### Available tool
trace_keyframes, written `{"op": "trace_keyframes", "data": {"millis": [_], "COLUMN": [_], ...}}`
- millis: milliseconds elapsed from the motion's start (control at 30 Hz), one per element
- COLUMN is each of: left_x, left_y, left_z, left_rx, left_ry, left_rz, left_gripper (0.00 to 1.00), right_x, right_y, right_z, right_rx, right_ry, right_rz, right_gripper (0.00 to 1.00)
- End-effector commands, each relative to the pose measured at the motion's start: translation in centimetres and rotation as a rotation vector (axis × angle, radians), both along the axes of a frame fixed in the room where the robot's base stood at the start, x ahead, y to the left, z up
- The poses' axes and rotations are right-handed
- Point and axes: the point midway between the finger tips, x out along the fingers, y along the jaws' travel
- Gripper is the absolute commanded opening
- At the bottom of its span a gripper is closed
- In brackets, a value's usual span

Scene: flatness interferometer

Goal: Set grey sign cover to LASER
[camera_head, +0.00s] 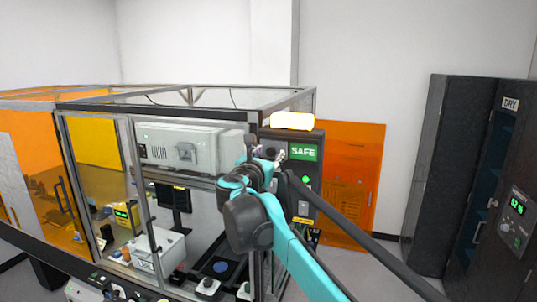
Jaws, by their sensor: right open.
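The green SAFE sign (303,152) shows lit on the dark panel at the front right corner of the glazed enclosure. Just left of it is a grey area (270,143), which looks like the sign cover; my gripper hides part of it, and LASER lettering does not show. My right gripper (279,158) is in front of this area, beside the left edge of the SAFE sign. It is open, and nothing shows between its fingers. I cannot tell if it touches the cover. My left gripper is out of view.
The framed enclosure (190,104) holds a light grey instrument box (180,148). An orange panel (352,175) stands behind at right. A dark DRY cabinet (480,160) stands far right, with clear floor before it.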

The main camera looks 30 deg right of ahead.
Motion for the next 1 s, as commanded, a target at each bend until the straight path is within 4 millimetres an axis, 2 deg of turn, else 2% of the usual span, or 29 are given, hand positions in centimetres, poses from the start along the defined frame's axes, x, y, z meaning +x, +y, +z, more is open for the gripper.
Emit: {"op": "trace_keyframes", "data": {"millis": [67, 233, 267, 467, 800, 1000], "left_x": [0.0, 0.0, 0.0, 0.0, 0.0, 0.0], "left_y": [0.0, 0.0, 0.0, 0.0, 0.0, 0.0], "left_z": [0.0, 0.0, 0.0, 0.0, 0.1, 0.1], "left_rx": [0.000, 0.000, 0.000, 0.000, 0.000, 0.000], "left_ry": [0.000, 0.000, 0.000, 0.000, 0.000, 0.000], "left_rz": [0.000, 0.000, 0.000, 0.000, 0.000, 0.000], "left_gripper": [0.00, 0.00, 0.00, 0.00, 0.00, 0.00], "right_x": [0.0, 0.0, 0.0, -0.3, -5.9, -7.1], "right_y": [0.0, 0.0, 0.0, -0.3, -5.1, -6.0], "right_z": [0.0, 0.0, 0.0, 0.0, 0.1, 0.0], "right_rx": [0.000, 0.000, 0.000, 0.000, 0.000, 0.000], "right_ry": [0.000, 0.000, 0.000, 0.000, 0.000, 0.000], "right_rz": [0.000, 0.000, 0.000, -0.001, -0.004, -0.002], "right_gripper": [0.44, 0.02, 0.00, 0.00, 0.00, 0.00]}}
